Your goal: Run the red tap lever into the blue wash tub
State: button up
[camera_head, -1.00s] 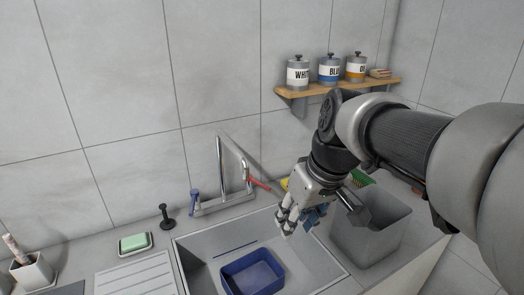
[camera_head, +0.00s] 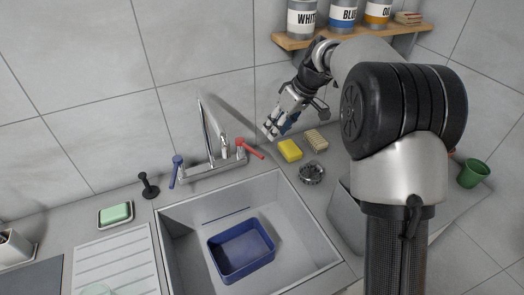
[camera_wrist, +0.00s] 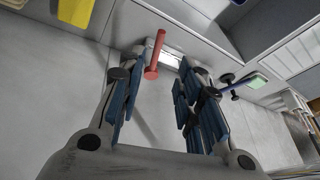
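The red tap lever (camera_head: 250,148) sticks out from the right side of the chrome tap (camera_head: 209,128), pointing right and forward. The blue wash tub (camera_head: 211,263) stands in the sink basin, below and in front of the tap. I see no clear water stream. My gripper (camera_head: 268,134) is open and empty, just above and right of the red lever, near the wall. In the wrist view the red lever (camera_wrist: 155,54) appears between the two spread fingers, beyond their tips, apart from them as far as I can tell. The tub is not clear in that view.
A blue lever (camera_head: 176,171) stands at the tap's left. A yellow sponge (camera_head: 290,150), a brush (camera_head: 316,140) and a metal scourer (camera_head: 311,174) lie right of the tap. A shelf (camera_head: 290,42) with tins is above my gripper. A grey bin (camera_head: 346,215) stands right of the sink.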

aim_at(250, 149)
jog(key=b+x, duration=0.3)
jog(key=x, duration=0.9)
jog(key=shift+f, duration=0.25)
jog(key=shift+c, duration=0.4)
grip_shut()
